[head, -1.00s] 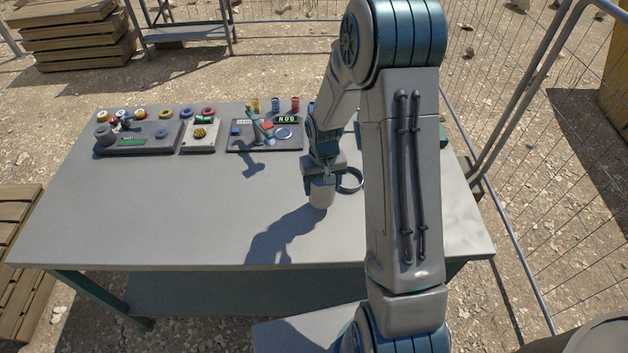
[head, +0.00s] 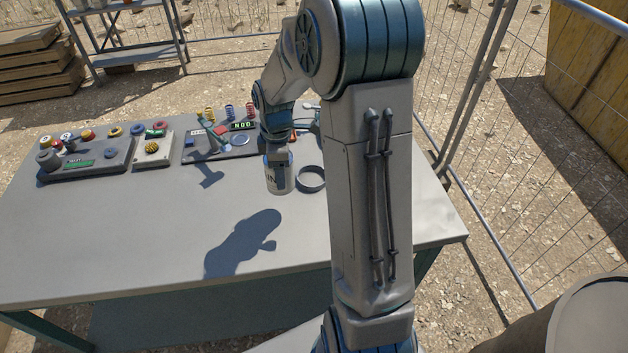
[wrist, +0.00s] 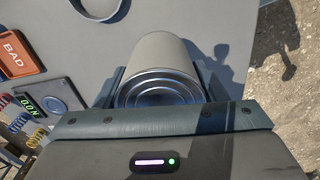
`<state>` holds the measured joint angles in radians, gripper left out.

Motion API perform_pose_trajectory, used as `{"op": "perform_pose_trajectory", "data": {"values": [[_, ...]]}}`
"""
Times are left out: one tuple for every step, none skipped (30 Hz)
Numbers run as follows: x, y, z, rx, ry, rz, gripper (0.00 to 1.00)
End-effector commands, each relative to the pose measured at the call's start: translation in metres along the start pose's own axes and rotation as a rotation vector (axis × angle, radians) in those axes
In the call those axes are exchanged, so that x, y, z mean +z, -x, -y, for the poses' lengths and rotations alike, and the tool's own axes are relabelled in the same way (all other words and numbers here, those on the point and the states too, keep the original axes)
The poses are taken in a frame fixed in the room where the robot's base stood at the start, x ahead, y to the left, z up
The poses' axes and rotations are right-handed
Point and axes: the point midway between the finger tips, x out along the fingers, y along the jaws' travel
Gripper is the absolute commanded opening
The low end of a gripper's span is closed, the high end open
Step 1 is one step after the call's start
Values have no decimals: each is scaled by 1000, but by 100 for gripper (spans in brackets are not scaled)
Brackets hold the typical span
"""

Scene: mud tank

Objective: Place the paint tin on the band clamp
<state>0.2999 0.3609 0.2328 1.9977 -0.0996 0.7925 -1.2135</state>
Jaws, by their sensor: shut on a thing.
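The paint tin (head: 279,183) is a pale grey-white can with dark lettering. My gripper (head: 279,160) is shut on it and holds it upright above the table; its shadow lies apart from it. In the wrist view the tin (wrist: 165,52) sits between the two fingers, its ringed metal end facing the camera. The band clamp (head: 311,189) is a dark open ring lying on the table, just right of the tin in the head view. Part of it shows at the top left of the wrist view (wrist: 96,17). The tin is beside the ring, not over it.
Control panels with buttons (head: 85,160) line the back left of the table (head: 120,240). A panel with a green display (head: 243,126) and several coloured coils stand behind the tin. A red BAD block (wrist: 17,55) shows in the wrist view. The front and left table top is clear.

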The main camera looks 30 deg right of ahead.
Motion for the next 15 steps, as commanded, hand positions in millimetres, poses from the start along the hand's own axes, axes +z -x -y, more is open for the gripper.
{"op": "perform_pose_trajectory", "data": {"values": [[3,2,-2,6,78,-1,23],[5,4,-2,7,129,-1,23],[8,7,-2,7,198,0,23],[10,10,-2,7,250,1,23],[12,12,-2,6,300,2,23],[14,15,-1,7,368,3,23],[16,18,-1,6,419,3,23],[17,20,0,6,466,4,23],[20,23,0,6,528,5,23],[21,25,0,6,571,6,23],[22,27,1,6,613,7,23],[24,30,2,4,663,7,23],[26,31,2,3,698,8,23],[26,33,2,3,730,9,23],[27,35,3,3,767,9,23]]}}
